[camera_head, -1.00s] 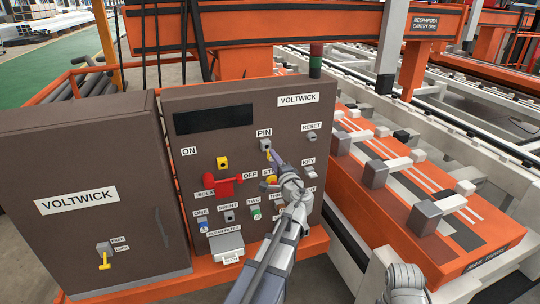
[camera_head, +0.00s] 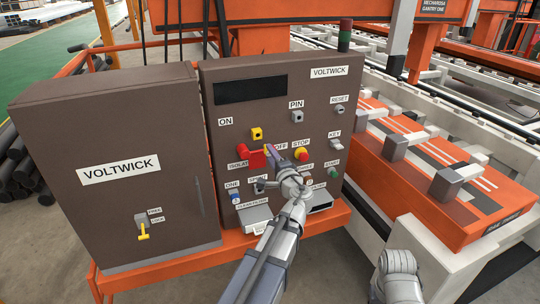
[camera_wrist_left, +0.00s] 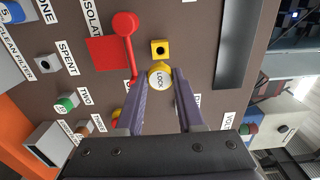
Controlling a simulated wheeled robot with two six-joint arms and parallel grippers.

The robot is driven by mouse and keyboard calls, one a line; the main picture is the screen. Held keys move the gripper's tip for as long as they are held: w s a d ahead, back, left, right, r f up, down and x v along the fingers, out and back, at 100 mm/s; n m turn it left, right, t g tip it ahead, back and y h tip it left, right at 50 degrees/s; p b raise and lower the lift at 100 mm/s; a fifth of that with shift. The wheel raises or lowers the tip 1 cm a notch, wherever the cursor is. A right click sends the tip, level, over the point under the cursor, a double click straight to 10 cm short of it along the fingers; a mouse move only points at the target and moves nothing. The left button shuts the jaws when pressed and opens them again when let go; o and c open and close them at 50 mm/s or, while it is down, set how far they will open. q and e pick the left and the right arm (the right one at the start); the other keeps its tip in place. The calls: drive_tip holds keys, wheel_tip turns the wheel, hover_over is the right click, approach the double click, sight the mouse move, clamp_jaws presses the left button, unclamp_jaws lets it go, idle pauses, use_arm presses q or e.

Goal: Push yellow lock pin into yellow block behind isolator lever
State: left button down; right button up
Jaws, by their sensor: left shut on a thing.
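The yellow block (camera_head: 256,134) with a dark hole stands on the brown panel above the red isolator lever (camera_head: 255,158). In the left wrist view the block (camera_wrist_left: 160,48) is just ahead of my fingertips, and the red lever (camera_wrist_left: 126,28) is left of it. My left gripper (camera_head: 270,149) is at the panel beside the lever. It is shut on the yellow lock pin (camera_wrist_left: 160,76), whose round LOCK tag sits between the fingers (camera_wrist_left: 160,92). My right gripper is out of view.
The PIN holder (camera_head: 296,117) higher on the panel looks empty. The STOP button (camera_head: 301,154) is close right of my left gripper. Other buttons and a brown cabinet (camera_head: 110,170) surround it. An orange fixture (camera_head: 430,175) stands at the right.

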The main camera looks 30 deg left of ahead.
use_arm(q)
drive_tip(key=shift+a, duration=0.1)
drive_tip(key=shift+x, duration=2.85)
drive_tip(key=shift+x, duration=1.95)
drive_tip(key=shift+c, duration=2.2)
unclamp_jaws()
drive_tip(key=v, duration=0.8)
drive_tip(key=shift+w, duration=0.1)
